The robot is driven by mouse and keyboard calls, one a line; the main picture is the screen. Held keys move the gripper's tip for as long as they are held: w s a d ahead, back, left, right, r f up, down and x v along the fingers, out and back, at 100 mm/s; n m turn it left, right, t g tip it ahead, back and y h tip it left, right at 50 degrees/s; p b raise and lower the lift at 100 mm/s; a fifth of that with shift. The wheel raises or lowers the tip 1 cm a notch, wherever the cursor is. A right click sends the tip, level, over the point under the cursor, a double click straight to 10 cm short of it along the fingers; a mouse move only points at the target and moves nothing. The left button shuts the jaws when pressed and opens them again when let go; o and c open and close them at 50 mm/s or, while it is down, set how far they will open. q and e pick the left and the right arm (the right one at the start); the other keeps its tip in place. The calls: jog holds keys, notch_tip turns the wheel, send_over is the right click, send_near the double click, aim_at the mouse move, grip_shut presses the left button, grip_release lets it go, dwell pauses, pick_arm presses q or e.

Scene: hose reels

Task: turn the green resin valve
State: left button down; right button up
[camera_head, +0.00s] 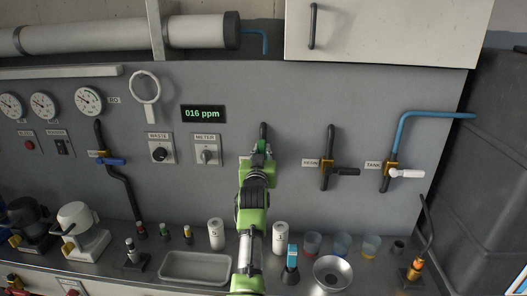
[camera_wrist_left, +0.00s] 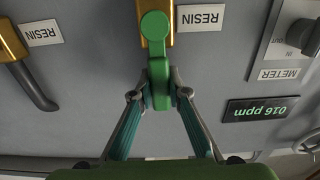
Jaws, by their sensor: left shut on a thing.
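The green resin valve (camera_wrist_left: 155,30) has a green handle on a brass body beside a RESIN label, seen upside down in the left wrist view. Its handle runs from the brass body toward my left gripper (camera_wrist_left: 159,88), whose two fingers are shut on the handle's end. In the head view my left gripper (camera_head: 259,162) reaches up to the wall panel and covers most of the valve. The black pipe (camera_head: 263,131) above the valve shows there. My right gripper is not in view.
A black-handled valve (camera_head: 345,171) labelled RESIN and a white-handled TANK valve (camera_head: 406,173) are to the right. A display (camera_head: 203,113) reads 016 ppm. Below, a grey tray (camera_head: 196,281), a metal funnel bowl (camera_head: 331,286) and several cups and bottles crowd the counter.

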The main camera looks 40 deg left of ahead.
pick_arm(q)
jog(key=shift+f, duration=0.1)
jog(key=c, duration=1.9)
grip_release()
notch_tip(320, 180, up, 10)
